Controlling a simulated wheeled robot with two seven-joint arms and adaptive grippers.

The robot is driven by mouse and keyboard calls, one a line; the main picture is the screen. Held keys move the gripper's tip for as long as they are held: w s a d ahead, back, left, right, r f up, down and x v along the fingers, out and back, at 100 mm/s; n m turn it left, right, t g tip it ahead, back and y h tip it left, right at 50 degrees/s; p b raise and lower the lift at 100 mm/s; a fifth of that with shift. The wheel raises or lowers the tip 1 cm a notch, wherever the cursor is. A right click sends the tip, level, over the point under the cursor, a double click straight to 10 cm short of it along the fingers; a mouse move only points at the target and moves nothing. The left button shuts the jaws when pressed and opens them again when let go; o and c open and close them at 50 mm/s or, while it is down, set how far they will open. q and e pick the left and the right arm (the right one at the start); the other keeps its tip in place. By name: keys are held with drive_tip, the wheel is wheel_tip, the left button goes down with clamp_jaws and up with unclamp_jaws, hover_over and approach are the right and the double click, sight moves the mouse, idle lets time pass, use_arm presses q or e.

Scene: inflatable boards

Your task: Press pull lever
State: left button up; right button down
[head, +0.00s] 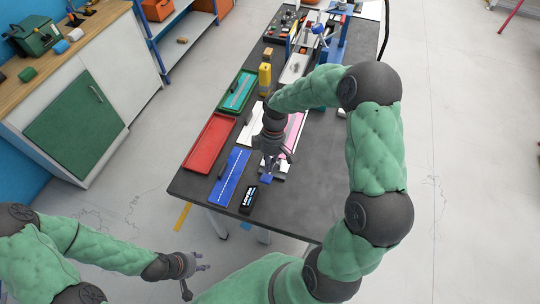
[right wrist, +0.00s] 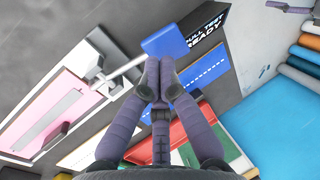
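The pull lever has a blue block handle (right wrist: 165,42) on a pale shaft (right wrist: 128,68) that runs to a grey metal bracket (right wrist: 97,55). In the head view the blue handle (head: 267,178) is partly hidden by my right gripper (head: 273,163). In the right wrist view the fingertips of my right gripper (right wrist: 160,78) are together, right at the handle's lower edge. I cannot tell whether they touch it. A black box reading "PULL TEST READY" (right wrist: 208,30) stands beside the handle. My left gripper (head: 197,280) is open and empty, low beside the table.
The dark table (head: 320,185) carries a blue board (head: 229,176), a red tray (head: 209,142), a green tray (head: 237,92) and a pink panel (head: 294,131) near the lever. More equipment crowds its far end. A workbench (head: 75,120) stands at the left. Floor between them is mostly clear.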

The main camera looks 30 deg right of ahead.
sight(266, 179)
drive_tip(key=shift+x, duration=1)
drive_tip(key=shift+s+a+f+t+h+b, duration=0.3)
drive_tip(key=shift+s+a+f+h+b, duration=0.1)
drive_tip(key=shift+f+b, duration=0.2)
drive_tip(key=x, duration=0.3)
drive_tip(key=shift+s+a+r, duration=0.1)
drive_tip(key=shift+a, duration=0.05)
drive_tip(key=shift+s, duration=0.15)
drive_tip(key=shift+a+r, duration=0.1)
drive_tip(key=shift+r, duration=0.35)
drive_tip(key=p+v, duration=0.3)
drive_tip(key=shift+s+a+r, duration=0.15)
drive_tip(key=shift+a+r, duration=0.15)
drive_tip(key=shift+r, duration=0.15)
drive_tip(key=s+a+p+v, duration=0.1)
drive_tip(key=v, duration=0.8)
drive_tip(key=shift+s+a+r, duration=0.35)
drive_tip(key=shift+a+r, duration=0.05)
drive_tip(key=shift+a, duration=0.1)
